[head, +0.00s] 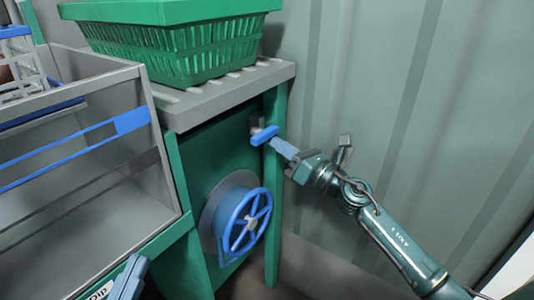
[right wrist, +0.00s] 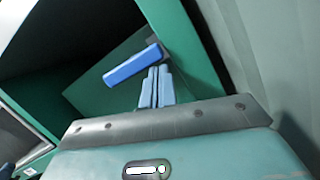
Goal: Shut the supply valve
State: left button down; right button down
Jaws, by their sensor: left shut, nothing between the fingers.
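A blue lever handle (head: 264,135) sits on a small grey fitting (head: 256,124) high on the green panel, beside the right leg of the stand. It lies roughly sideways, its right end a little higher. The lever also shows in the right wrist view (right wrist: 132,66). My right gripper (head: 277,144) has its blue fingers together, with the tips close by the lever's right part; I cannot tell whether they touch it. The fingers also show in the right wrist view (right wrist: 157,72), with nothing visible between them. My left gripper (head: 134,264) is shut at the bottom edge, partly cut off.
A blue handwheel (head: 247,222) on a grey round flange stands out below the lever. A green crate (head: 180,50) rests on the grey slatted top (head: 222,98). A grey-walled bin (head: 160,165) is at left. The ribbed wall (head: 400,60) lies behind my right arm.

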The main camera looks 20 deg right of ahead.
jog(key=v, duration=1.3)
jog(key=shift+s+f, duration=0.1)
jog(key=shift+s+d, duration=0.1)
